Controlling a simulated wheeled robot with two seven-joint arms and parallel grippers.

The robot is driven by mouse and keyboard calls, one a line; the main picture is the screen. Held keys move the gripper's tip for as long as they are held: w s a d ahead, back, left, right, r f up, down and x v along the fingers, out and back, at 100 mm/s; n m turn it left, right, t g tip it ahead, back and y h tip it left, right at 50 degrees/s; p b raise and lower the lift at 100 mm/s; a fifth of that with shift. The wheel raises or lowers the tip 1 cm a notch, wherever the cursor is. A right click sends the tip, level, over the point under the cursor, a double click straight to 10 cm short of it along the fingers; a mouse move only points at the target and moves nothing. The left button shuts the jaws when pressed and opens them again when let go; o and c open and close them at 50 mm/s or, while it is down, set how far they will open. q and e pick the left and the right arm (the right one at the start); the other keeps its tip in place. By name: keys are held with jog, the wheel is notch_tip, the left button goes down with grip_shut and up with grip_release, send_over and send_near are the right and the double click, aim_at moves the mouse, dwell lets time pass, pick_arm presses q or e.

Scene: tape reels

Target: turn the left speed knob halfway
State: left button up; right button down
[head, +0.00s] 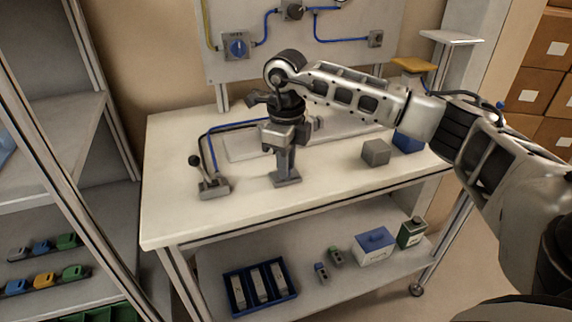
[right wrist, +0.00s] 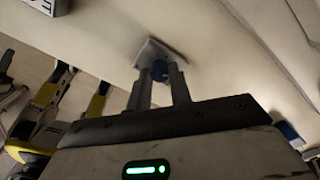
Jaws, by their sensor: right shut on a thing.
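My right gripper (head: 286,162) points straight down over the white workbench. In the right wrist view its fingers (right wrist: 158,90) are shut on a small blue knob (right wrist: 159,70) that stands on a grey base plate (right wrist: 168,50). The same grey base (head: 286,181) shows under the fingertips in the head view, where the knob itself is hidden by the fingers. Any mark on the knob is hidden, so I cannot tell how far it is turned. Another blue knob (head: 237,47) sits on the upright back panel, apart from the gripper. My left gripper is not in view.
A lever on a grey base (head: 213,188) stands left of the gripper, with a blue cable behind it. A grey cube (head: 376,152) and a blue block (head: 408,142) lie to the right. The front of the workbench (head: 200,225) is clear. A blue tray (head: 235,292) is on the lower shelf.

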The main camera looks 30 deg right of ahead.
jog(key=n+b, duration=0.1)
jog(key=n, duration=0.2)
jog(key=shift+n, duration=0.3)
jog(key=n, duration=0.3)
jog(key=shift+w+n+b, duration=0.1)
jog(key=shift+n+b, duration=0.2)
jog(key=shift+r+n, duration=0.1)
jog(key=shift+n, duration=0.9)
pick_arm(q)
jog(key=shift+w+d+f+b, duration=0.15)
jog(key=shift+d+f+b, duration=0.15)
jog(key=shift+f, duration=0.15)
pick_arm(e)
jog(key=shift+n, duration=0.9)
jog(key=c, duration=1.3)
grip_release()
